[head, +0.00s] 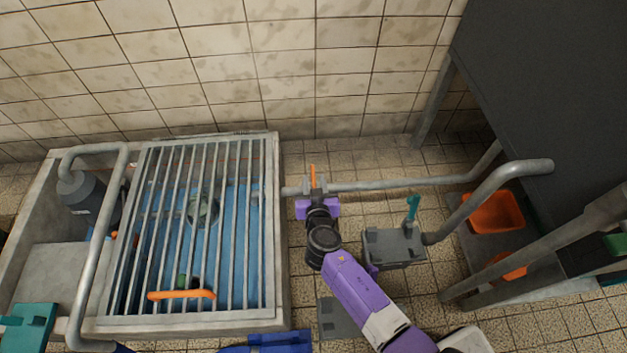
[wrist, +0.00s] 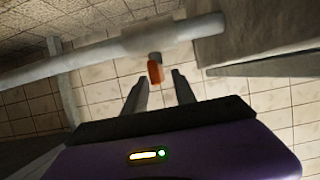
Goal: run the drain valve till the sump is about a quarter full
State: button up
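The sump is a concrete basin (head: 278,240) under a barred grate (head: 250,215) in the head view. Blue shows between the bars; I cannot tell the water level. A grey pipe (head: 400,185) runs from the right to the basin's right wall. The valve's orange lever (head: 313,174) stands across this pipe just outside the wall. My gripper (head: 317,192) is at the valve, partly hiding it. In the wrist view, the orange lever (wrist: 155,72) shows between the tips of my open gripper (wrist: 158,79). I see a gap on each side of it.
A grey box (head: 393,246) with a teal handle (head: 412,208) stands right of my arm. A dark table (head: 550,80) and orange bins (head: 495,212) are at right. A bent pipe (head: 105,230) crosses the basin's left side.

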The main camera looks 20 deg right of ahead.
jog(key=shift+x, duration=0.95)
grip_shut()
